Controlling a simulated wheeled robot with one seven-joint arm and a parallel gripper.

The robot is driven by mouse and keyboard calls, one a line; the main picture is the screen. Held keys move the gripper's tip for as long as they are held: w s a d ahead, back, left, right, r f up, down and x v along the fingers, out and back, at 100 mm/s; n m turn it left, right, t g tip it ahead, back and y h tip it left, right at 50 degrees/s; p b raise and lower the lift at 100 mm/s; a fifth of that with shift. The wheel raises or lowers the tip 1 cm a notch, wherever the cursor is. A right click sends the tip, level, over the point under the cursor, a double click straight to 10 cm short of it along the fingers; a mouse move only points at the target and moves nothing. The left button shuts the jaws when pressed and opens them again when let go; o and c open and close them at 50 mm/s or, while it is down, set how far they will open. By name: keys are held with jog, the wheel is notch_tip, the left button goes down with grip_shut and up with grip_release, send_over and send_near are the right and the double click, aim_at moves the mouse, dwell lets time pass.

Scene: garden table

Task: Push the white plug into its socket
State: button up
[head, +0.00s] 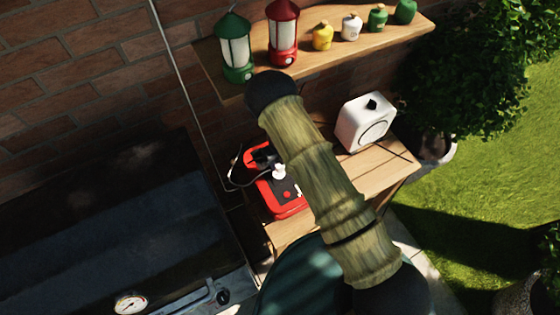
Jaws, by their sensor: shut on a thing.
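The white plug (279,171) is small and shows at the upper part of a red power strip (291,211) with a dark top face. I cannot tell whether the plug is in a socket, resting on the strip or just above it. The strip lies on the wooden bench (380,176), and my arm crosses in front of its right side. A dark shape (262,157) sits beside the plug at the strip's far end; I cannot make out what it is. My gripper cannot be made out; my arm hides part of this area. The socket openings are too small to tell.
A white box-shaped device (365,121) stands on the bench to the right. A shelf (330,57) above holds a green lantern (235,48), a red lantern (283,32) and several small canisters. A dark grill (120,235) fills the lower left. A dark cable (233,182) loops left of the strip.

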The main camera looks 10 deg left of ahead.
aim_at(279, 167)
jog(key=shift+w+a+f+b, duration=0.1)
jog(key=shift+f+b, duration=0.95)
jog(key=shift+f, duration=1)
jog(key=shift+b, duration=0.45)
dwell(0.8)
jog(key=shift+f+b, duration=0.5)
jog(key=shift+f, duration=0.1)
jog(key=o, duration=1)
jog(key=shift+w, duration=0.1)
jog(key=shift+w, duration=0.1)
jog(key=shift+d+r, duration=0.2)
jog(key=shift+r, duration=0.1)
jog(key=r+b, duration=0.1)
jog(key=r, duration=0.4)
jog(key=r+b, duration=0.2)
jog(key=r, duration=0.4)
jog(key=shift+a+r, duration=0.2)
jog(key=shift+r, duration=0.05)
